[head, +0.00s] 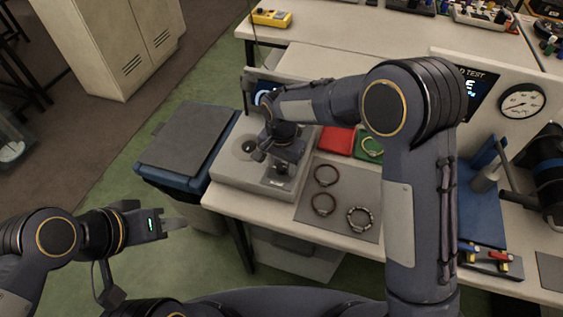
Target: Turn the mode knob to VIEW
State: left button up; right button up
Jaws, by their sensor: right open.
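A grey box-shaped device (228,178) stands at the left end of the bench. I cannot read any VIEW marking, and I cannot tell whether this dial is the mode knob. My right gripper (268,158) is open and points down over the device's top, and it hides part of the panel. I cannot tell whether it touches anything. My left gripper (172,224) is out over the floor, left of the bench and away from the device; its finger gap is unclear.
A grey mat (335,213) with several rings lies right of the device. A red case (337,140) and a green tray (371,148) lie behind it. A dark-lidded blue bin (185,140) stands close on the left. A pressure gauge (522,101) is at the right.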

jog(key=shift+c, duration=0.4)
jog(key=c, duration=0.9)
